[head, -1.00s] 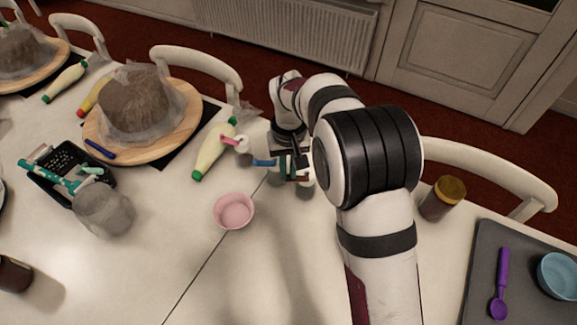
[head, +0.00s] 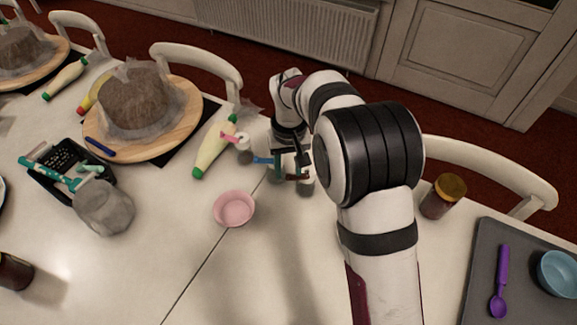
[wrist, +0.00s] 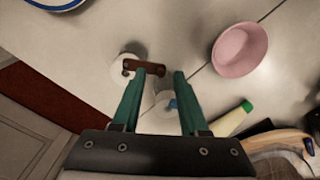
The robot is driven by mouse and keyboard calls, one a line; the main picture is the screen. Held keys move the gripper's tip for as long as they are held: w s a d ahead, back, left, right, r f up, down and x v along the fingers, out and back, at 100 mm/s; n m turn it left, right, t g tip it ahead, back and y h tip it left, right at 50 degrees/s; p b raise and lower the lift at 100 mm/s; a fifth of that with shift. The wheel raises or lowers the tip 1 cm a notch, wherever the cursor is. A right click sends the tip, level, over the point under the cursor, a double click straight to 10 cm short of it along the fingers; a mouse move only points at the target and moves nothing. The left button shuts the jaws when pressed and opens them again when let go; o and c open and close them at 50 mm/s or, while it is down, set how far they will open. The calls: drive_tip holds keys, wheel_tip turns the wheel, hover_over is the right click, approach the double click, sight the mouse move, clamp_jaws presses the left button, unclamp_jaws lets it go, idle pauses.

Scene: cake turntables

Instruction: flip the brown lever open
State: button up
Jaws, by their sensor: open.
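The brown lever (wrist: 146,66) lies across the top of a white round post (wrist: 122,72) in the wrist view. In the head view the brown lever (head: 298,177) shows small beside my fingertips. My gripper (wrist: 163,73) has two teal fingers set apart with nothing held between them. The left fingertip overlaps the lever's right part; I cannot tell whether they touch. My gripper (head: 290,165) also shows in the head view, partly hidden by its own body. A blue lever (head: 264,160) and a pink lever (head: 230,137) sit to the left, on similar white posts.
A pink bowl (head: 233,209) stands in front of the levers, and a pale green-capped bottle (head: 212,150) lies left of them. A covered cake (head: 134,103) on a wooden turntable is farther left. A brown jar (head: 443,196) and a grey tray (head: 480,265) are at right.

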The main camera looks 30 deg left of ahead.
wheel_tip(320, 180, up, 16)
idle(0.3)
drive_tip(key=shift+f, duration=0.1)
